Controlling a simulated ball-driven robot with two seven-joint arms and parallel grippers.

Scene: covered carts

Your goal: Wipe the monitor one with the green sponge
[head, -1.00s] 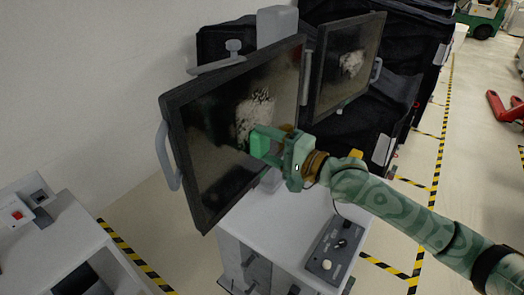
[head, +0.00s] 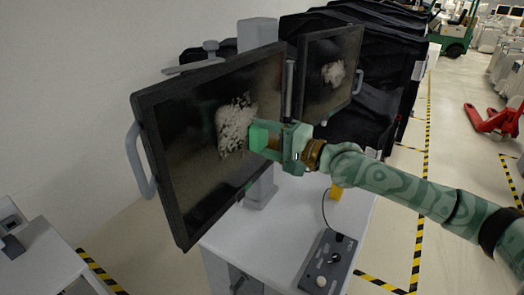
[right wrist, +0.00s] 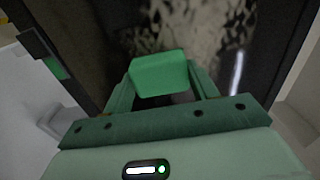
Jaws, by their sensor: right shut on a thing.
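The nearer monitor (head: 190,150) stands on the white cart, its dark screen facing me with a pale whitish smudge (head: 236,124) right of its middle. A second monitor (head: 325,70) behind it on the right has a smaller pale smudge. I cannot read which is monitor one. My right gripper (head: 272,138) is shut on the green sponge (head: 259,136), which is at the lower right edge of the nearer smudge. In the right wrist view the sponge (right wrist: 158,73) sits between the fingers before the dark screen; I cannot tell whether it touches. My left gripper is not in view.
The white cart top (head: 262,238) carries a control panel (head: 323,262) with knobs. Black covered carts (head: 385,50) stand behind. Another white unit (head: 38,258) is at lower left. A red pallet jack (head: 497,118) stands on open floor at right.

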